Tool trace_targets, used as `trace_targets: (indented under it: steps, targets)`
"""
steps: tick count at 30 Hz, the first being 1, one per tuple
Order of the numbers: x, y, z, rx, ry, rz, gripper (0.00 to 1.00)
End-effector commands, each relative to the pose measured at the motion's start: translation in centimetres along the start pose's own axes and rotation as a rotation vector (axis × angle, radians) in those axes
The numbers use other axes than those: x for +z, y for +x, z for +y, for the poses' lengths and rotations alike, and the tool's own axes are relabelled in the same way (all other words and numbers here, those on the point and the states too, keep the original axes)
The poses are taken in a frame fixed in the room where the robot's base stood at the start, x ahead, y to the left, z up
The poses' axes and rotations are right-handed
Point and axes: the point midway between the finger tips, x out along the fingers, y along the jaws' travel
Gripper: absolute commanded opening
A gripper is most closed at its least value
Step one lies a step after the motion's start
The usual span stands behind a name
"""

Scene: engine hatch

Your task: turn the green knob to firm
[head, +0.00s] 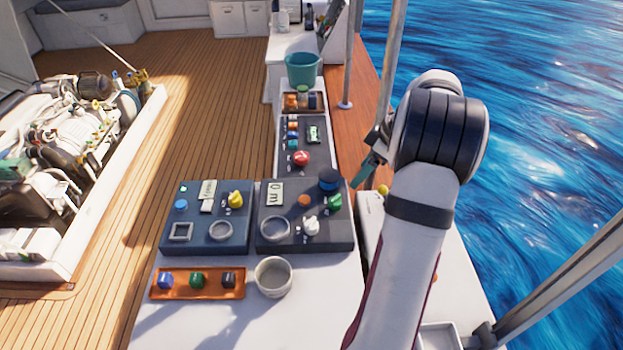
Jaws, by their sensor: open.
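The green knob (334,202) sits at the right side of the dark right-hand panel (338,232), below a blue-black round knob (328,180). My gripper (362,172) hangs above and to the right of the green knob, apart from it. Its jaws are open, with nothing seen between them. The arm comes up from the lower right and leaves the green knob in view. The markings around the knob are too small to read, so its setting cannot be told.
A white knob (311,225), an orange button (304,201) and a "0 m" display (275,194) share the panel. A second panel (180,243) with a yellow knob (236,199) stands left. An orange tray (240,284) and a grey cup (273,277) are in front. A rail post (352,50) rises behind.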

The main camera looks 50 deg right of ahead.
Motion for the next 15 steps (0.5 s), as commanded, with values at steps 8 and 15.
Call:
trace_targets:
  steps: [8,15]
  targets:
    - [-0.1,8.2,-0.3,-0.007,0.001,-0.002,0.73]
    - [-0.1,13.0,-0.2,-0.004,0.000,-0.001,0.73]
